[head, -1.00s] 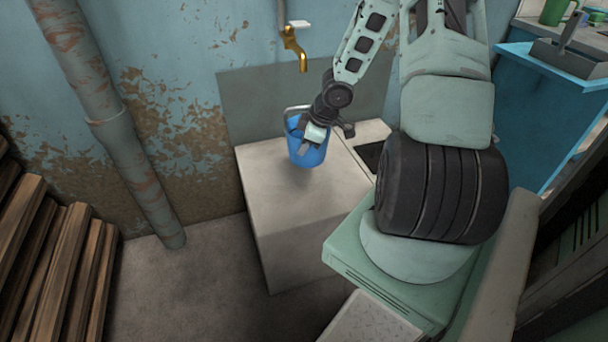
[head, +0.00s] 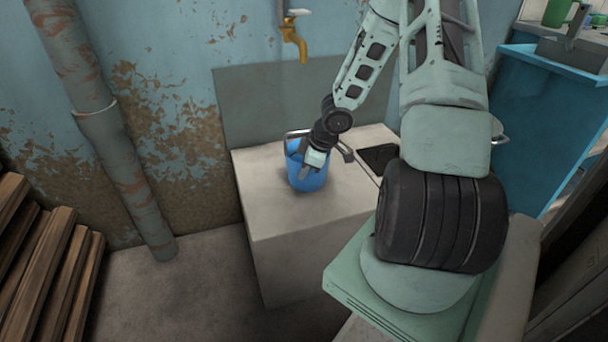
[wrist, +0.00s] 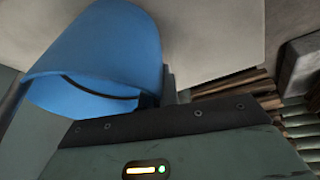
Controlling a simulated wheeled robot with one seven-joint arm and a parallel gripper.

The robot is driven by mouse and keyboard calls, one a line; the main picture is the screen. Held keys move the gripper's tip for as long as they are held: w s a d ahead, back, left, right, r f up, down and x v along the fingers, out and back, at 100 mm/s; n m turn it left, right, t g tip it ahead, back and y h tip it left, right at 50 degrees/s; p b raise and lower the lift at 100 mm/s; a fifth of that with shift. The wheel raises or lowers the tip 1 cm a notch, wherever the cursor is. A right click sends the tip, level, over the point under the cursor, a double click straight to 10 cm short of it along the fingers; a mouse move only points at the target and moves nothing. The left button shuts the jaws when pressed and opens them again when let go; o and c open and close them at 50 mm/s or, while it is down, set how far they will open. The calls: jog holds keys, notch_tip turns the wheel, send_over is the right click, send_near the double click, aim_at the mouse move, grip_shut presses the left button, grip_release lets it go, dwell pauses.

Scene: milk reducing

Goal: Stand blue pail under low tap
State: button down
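The blue pail (head: 310,181) is upright over the pale block (head: 270,215), below and in front of the brass tap (head: 294,42) on the wall. I cannot tell whether its base touches the block. A grey bail handle shows at its rim. My gripper (head: 312,165) reaches down at the pail's near rim and appears closed on it, though the fingertips are partly hidden. In the wrist view the blue pail (wrist: 105,50) fills the upper left, tilted in the picture, close beyond my gripper's body; the fingers are not clear there.
A grey panel (head: 250,105) backs the block against the wall. A dark recess (head: 378,158) lies in the block's top right of the pail. A rusty pipe (head: 120,160) and stacked wood (head: 45,270) stand left. A blue basin unit (head: 545,110) stands right.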

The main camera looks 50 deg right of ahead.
jog(key=c, duration=1.6)
grip_release()
